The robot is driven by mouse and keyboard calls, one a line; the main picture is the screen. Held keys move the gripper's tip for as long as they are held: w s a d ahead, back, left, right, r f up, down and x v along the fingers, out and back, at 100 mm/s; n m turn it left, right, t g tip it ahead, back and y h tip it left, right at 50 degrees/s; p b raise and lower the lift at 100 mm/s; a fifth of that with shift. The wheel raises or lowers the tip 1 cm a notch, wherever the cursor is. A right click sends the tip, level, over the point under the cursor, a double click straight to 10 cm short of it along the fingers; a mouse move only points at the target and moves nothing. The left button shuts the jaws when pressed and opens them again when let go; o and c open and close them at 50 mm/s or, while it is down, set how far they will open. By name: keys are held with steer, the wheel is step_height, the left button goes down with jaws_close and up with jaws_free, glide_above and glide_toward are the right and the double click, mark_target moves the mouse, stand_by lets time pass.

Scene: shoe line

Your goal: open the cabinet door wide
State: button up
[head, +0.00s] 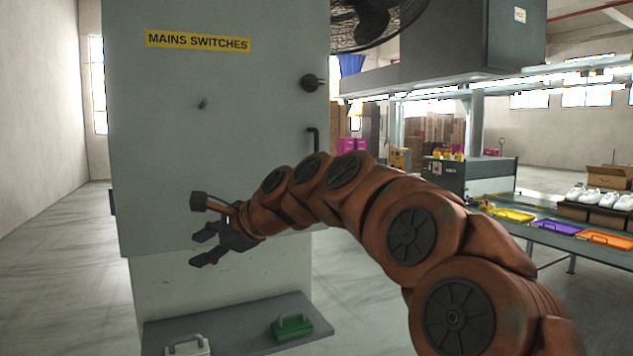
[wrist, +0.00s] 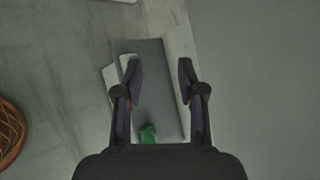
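The grey cabinet door (head: 215,130) with a yellow "MAINS SWITCHES" label (head: 198,40) fills the middle left of the head view. It looks shut. A dark knob (head: 312,83) sits near its right edge, and a dark bar handle (head: 314,140) is below the knob, partly hidden by my arm. My gripper (head: 198,247) is in front of the door's lower part, left of and below the handle. Its fingers are apart with nothing between them. In the wrist view my gripper (wrist: 160,75) is open, with a pale grey surface on the right.
A low grey shelf (head: 240,325) below the cabinet holds a green-handled item (head: 292,326) and a white one (head: 187,345). A fan (head: 375,20) is at the upper right. A bench with coloured trays (head: 555,227) and white shoes (head: 605,197) stands right. Floor at left is clear.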

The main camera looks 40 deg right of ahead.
steer(key=s+d+r+m+t+h, duration=0.15)
steer(key=d+r+m, duration=0.35)
steer(key=d, duration=0.6)
steer(key=s+d+r+m+t+h, duration=0.1)
steer(key=d+r+m+t+h, duration=0.2)
steer(key=d+r+m, duration=0.5)
steer(key=s+d+r+m+t+h, duration=0.2)
steer(key=d+m+h, duration=0.1)
steer(key=d, duration=1)
steer(key=shift+y, duration=0.25)
steer(key=shift+w+d+r+p, duration=0.1)
steer(key=shift+w+d+p, duration=0.15)
steer(key=shift+w, duration=1.85)
steer(key=shift+w+d+p, duration=0.1)
steer(key=shift+w+p, duration=0.1)
steer(key=shift+w, duration=1.85)
jaws_close()
